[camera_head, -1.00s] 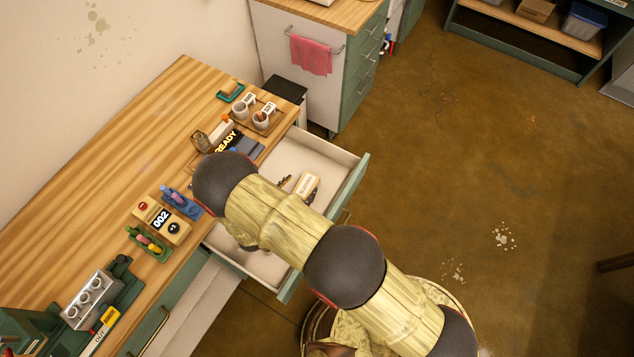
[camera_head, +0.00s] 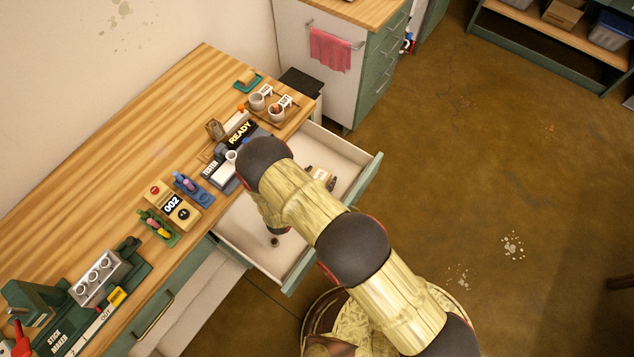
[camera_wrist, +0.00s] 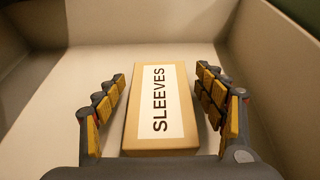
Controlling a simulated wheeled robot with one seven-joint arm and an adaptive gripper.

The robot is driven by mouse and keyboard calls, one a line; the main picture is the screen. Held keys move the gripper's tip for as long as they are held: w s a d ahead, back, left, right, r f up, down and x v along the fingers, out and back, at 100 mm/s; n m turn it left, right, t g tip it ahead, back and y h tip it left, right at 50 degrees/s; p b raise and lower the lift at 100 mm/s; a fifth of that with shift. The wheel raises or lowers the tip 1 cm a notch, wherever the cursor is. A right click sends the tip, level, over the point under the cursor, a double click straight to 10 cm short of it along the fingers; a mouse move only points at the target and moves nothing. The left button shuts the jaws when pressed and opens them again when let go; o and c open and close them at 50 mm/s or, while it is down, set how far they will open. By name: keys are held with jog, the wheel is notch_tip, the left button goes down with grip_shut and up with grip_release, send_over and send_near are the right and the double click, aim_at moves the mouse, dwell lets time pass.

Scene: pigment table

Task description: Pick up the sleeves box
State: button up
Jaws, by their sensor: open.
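The sleeves box (camera_wrist: 160,105) is a tan box with a white label reading SLEEVES. It lies flat in the open drawer, and in the head view a small part of it (camera_head: 319,173) shows past my arm. My gripper (camera_wrist: 160,74) is open, with one dark and yellow finger on each side of the box. A gap shows between the box and each finger, so neither appears to touch it. In the head view my arm hides most of the gripper.
The pale drawer (camera_wrist: 82,67) has raised walls around the gripper. A small dark thing (camera_head: 274,241) lies in its near part. The wooden table (camera_head: 130,140) beside it holds a READY tester (camera_head: 240,132), a 002 block (camera_head: 172,205) and cups (camera_head: 257,101).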

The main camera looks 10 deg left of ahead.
jog(key=c, duration=0.3)
jog(key=c, duration=1)
jog(key=shift+r, duration=0.1)
